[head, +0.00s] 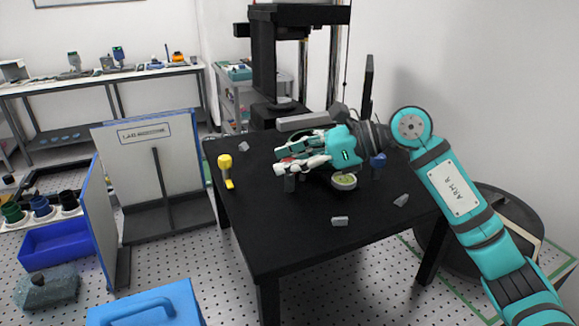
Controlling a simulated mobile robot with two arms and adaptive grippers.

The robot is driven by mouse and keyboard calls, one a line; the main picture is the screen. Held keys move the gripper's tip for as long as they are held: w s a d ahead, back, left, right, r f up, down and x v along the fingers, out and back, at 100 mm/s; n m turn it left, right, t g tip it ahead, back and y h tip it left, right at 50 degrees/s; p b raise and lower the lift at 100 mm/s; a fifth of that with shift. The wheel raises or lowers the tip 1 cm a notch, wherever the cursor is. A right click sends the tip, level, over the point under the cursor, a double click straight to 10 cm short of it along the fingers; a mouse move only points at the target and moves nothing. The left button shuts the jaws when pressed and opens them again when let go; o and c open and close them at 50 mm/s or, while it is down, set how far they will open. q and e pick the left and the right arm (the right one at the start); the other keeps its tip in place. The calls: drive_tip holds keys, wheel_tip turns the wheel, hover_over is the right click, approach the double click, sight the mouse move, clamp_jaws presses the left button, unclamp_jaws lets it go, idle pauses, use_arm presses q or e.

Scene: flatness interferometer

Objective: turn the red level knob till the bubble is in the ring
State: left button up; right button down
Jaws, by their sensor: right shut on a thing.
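My right gripper (281,164) reaches in from the right over the black table and is shut on the red level knob (287,159). Only a little red shows between the fingers, and a dark post stands below them. The round bubble level (344,181), with a pale rim and yellow-green face, sits on the table just below and right of the gripper. The bubble and ring are too small to tell apart. My left gripper is not in view.
A yellow knob (225,161) stands at the table's left edge and a blue knob (378,160) right of the level. Small grey pieces (340,221) lie on the black table (290,240). A tall black stand (264,60) rises behind. The table's front is mostly clear.

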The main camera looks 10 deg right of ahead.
drive_tip(key=shift+n+g, duration=0.3)
drive_tip(key=c, duration=1)
unclamp_jaws()
drive_tip(key=shift+c, duration=0.2)
drive_tip(key=v, duration=1.2)
drive_tip(key=shift+d, duration=0.1)
drive_tip(key=shift+f, duration=0.1)
